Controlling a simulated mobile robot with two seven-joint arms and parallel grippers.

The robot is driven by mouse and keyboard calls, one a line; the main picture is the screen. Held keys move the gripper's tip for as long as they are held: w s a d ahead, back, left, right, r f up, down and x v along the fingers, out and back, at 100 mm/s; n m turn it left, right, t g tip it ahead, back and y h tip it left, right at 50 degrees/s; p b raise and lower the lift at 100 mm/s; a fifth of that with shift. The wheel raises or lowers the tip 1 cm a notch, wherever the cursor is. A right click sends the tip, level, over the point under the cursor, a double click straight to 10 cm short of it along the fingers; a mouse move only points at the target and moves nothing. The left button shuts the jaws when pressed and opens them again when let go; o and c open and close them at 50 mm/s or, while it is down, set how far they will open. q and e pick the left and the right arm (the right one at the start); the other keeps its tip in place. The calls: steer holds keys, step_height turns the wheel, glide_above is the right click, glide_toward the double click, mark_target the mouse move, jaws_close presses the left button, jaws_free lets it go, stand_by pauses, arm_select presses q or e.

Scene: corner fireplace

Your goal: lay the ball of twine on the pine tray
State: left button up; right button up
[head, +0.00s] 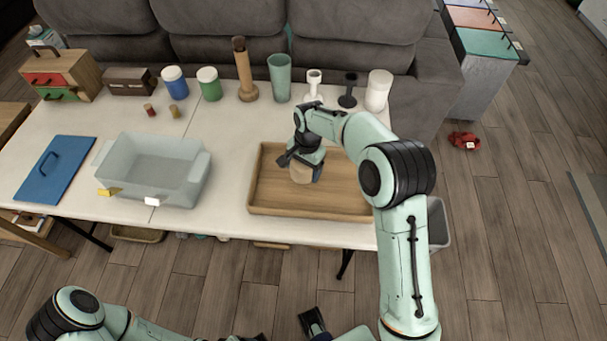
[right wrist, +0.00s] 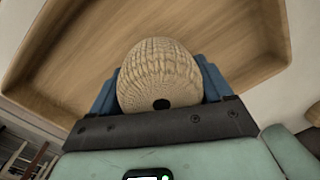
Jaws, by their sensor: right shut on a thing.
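The ball of twine (head: 301,174), tan and rounded with a dark hole in its end, is between the fingers of my right gripper (head: 303,168). The right wrist view shows the ball (right wrist: 160,75) with a blue finger on each side, so the gripper is shut on it. The pine tray (head: 285,208) is a wide wooden tray with raised walls at the table's front right. The ball is over or on its left half; I cannot tell whether it touches the floor. My left gripper (head: 314,325) shows only in part at the bottom edge, its jaws unclear.
A clear grey bin (head: 150,172) and a blue board (head: 55,170) are on the table's left. Along the back stand jars, a wooden mill (head: 244,70), a green tumbler (head: 279,78), candle holders and a white canister (head: 378,90). The table (head: 225,150) is bare between bin and tray.

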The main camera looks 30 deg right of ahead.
mark_target(303, 176)
steer(key=shift+f, duration=1.8)
steer(key=shift+f, duration=0.15)
steer(key=o, duration=1)
steer(key=r, duration=0.8)
steer(key=d+r+p, duration=0.1)
steer(key=r, duration=0.3)
steer(key=shift+s+r, duration=0.15)
